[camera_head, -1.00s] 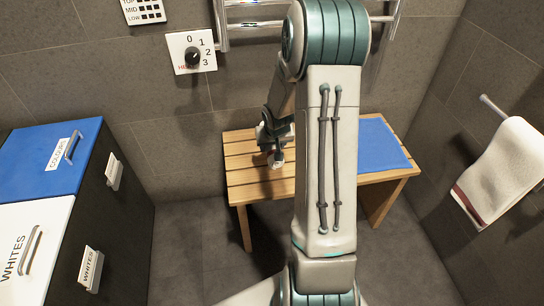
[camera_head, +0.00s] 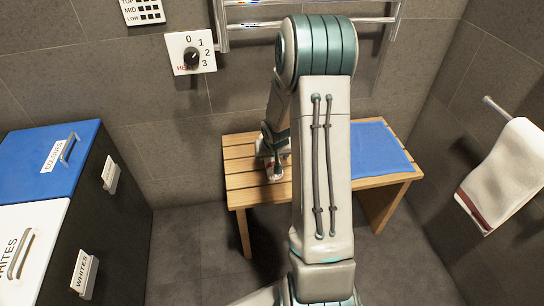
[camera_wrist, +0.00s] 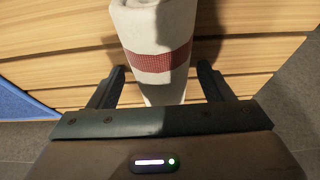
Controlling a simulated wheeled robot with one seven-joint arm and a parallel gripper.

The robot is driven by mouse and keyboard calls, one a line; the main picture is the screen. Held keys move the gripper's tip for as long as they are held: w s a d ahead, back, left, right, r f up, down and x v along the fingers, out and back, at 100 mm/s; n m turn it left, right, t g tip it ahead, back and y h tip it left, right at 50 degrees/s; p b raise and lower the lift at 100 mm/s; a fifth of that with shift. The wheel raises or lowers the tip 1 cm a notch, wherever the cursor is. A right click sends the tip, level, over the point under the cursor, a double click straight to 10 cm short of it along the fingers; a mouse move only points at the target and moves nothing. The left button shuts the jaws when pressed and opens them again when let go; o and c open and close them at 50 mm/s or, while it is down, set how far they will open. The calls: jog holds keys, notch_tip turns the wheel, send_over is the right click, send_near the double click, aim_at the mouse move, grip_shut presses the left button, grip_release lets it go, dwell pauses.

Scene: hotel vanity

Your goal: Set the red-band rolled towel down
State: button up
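The red-band rolled towel (camera_wrist: 160,60) is white with a dark red band and lies on the slatted wooden bench (camera_head: 240,180), by the wrist view. My gripper (camera_wrist: 162,78) is open, with one finger on each side of the towel and a narrow gap showing at each finger. In the head view only a small white part of the towel (camera_head: 275,174) shows below my gripper (camera_head: 272,160); my arm hides part of the bench.
A blue mat (camera_head: 378,150) covers the bench's right part. Bare slats lie left of the towel. A dial panel (camera_head: 192,53) and metal rail are on the back wall. Hampers (camera_head: 45,160) stand left. A white towel (camera_head: 503,175) hangs at right.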

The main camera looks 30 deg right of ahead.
jog(key=shift+r, duration=0.25)
jog(key=p+v, duration=0.5)
jog(key=v, duration=0.6)
jog(key=shift+s+a+r, duration=0.2)
jog(key=shift+s+r, duration=0.1)
jog(key=shift+r, duration=0.2)
jog(key=s+a+r+n+g, duration=0.1)
jog(key=s+a+r, duration=0.5)
jog(key=s, duration=0.4)
jog(key=s+a+r+n+g+y, duration=0.1)
jog(key=s+a+r+n+g, duration=0.1)
jog(key=s+a+r, duration=0.4)
jog(key=s+a, duration=0.2)
jog(key=s, duration=0.2)
jog(key=shift+a+r, duration=0.2)
jog(key=shift+a, duration=0.15)
notch_tip(320, 180, up, 30)
jog(key=t+p, duration=0.1)
jog(key=p, duration=2.6)
jog(key=shift+t, duration=0.3)
